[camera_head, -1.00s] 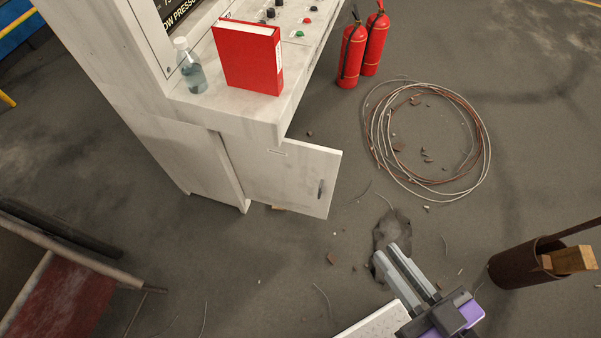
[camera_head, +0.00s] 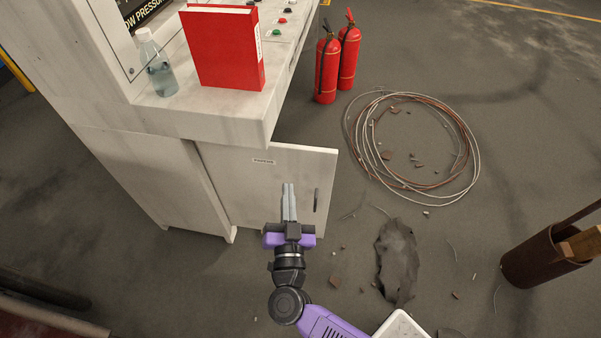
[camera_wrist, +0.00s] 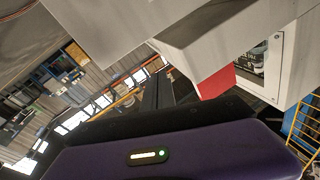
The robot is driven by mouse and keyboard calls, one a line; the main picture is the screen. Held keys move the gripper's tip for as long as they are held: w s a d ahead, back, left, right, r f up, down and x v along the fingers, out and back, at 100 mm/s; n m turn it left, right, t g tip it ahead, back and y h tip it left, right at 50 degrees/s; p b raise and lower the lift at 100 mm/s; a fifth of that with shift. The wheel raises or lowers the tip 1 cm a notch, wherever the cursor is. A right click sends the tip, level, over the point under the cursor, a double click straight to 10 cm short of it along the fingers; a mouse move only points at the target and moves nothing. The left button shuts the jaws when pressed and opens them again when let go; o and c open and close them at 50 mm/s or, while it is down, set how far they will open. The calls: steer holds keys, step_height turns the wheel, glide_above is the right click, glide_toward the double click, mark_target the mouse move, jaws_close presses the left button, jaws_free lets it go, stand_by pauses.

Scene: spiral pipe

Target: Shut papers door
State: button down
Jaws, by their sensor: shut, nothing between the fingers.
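The papers door (camera_head: 300,165) is a white panel with a small label and a dark vertical handle (camera_head: 317,199). It stands open, jutting out to the right from the white cabinet (camera_head: 130,165) under the console. My gripper (camera_head: 288,186) is shut and empty, its fingers overlapping the door's face left of the handle in the head view. I cannot tell whether they touch it. In the wrist view the dark fingers (camera_wrist: 158,90) show shut, with a pale panel, probably the door (camera_wrist: 110,25), at upper left.
A red binder (camera_head: 222,50) and a plastic bottle (camera_head: 157,65) stand on the console top. Two red extinguishers (camera_head: 327,68), a coil of wire (camera_head: 415,145), debris and a rusty bucket (camera_head: 535,262) are on the floor to the right.

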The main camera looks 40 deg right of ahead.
steer(key=s+d+f+g+h, duration=0.2)
steer(key=s+d+f+g, duration=0.1)
steer(key=f, duration=0.2)
steer(key=n+b, duration=0.1)
glide_toward(314, 157)
steer(key=x, duration=0.6)
steer(key=shift+w+d+r, duration=0.15)
steer(key=shift+w, duration=0.05)
steer(key=shift+w+d, duration=0.15)
